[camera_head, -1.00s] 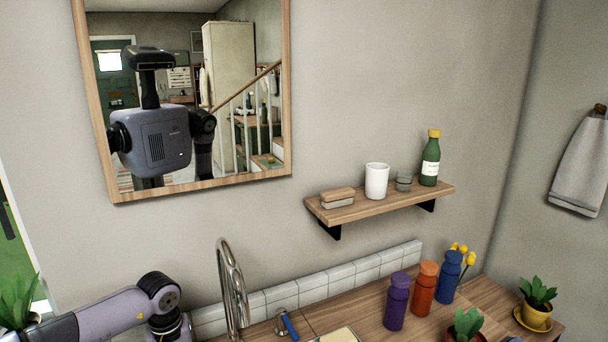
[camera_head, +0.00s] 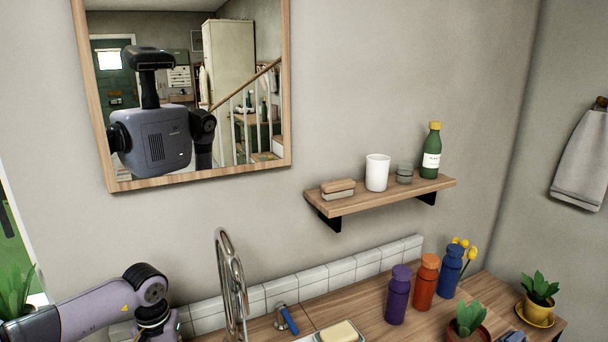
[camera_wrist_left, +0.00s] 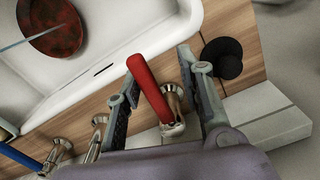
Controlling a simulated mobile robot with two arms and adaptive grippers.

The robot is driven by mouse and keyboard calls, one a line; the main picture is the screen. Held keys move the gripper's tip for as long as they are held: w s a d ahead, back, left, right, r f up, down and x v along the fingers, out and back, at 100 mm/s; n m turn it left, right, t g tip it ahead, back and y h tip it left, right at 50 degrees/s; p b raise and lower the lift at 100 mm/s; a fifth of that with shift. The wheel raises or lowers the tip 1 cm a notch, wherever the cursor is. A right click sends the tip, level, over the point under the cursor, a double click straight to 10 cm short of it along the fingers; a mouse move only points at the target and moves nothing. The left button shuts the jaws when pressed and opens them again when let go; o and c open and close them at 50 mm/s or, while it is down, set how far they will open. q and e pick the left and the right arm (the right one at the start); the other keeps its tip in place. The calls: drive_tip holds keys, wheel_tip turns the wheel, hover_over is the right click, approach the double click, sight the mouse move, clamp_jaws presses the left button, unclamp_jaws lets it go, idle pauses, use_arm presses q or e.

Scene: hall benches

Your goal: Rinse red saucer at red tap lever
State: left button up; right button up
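In the left wrist view the red tap lever (camera_wrist_left: 150,88) rises from a metal base. My left gripper (camera_wrist_left: 160,75) is open, with one finger on each side of the lever and gaps visible. The red saucer (camera_wrist_left: 54,27), dark and mottled on its face, lies over the white sink basin (camera_wrist_left: 107,42) at the upper left, cut by the frame edge. A thin pale-blue streak, apparently water, crosses it. In the head view my left arm enters from the lower left and its gripper is out of frame. My right gripper is not in view.
A curved metal tap (camera_head: 231,285) and a blue lever (camera_head: 288,320) stand at the counter's back. A soap dish (camera_head: 340,333), purple (camera_head: 398,295), orange (camera_head: 426,283) and blue (camera_head: 450,271) bottles and potted plants are on the right. A shelf (camera_head: 385,197) hangs above.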

use_arm(q)
drive_tip(key=shift+a+f+m+b, duration=0.15)
drive_tip(key=shift+a+m+b, duration=0.4)
drive_tip(key=shift+m+b, duration=0.3)
drive_tip(key=shift+a+m+b, duration=0.3)
drive_tip(key=shift+a+m, duration=0.05)
drive_tip(key=shift+m, duration=0.2)
drive_tip(key=shift+a+m, duration=0.1)
drive_tip(key=shift+m, duration=0.2)
drive_tip(key=shift+a, duration=0.1)
drive_tip(key=shift+w+a+b, duration=0.3)
drive_tip(key=shift+a+b, duration=0.15)
drive_tip(key=shift+a, duration=0.35)
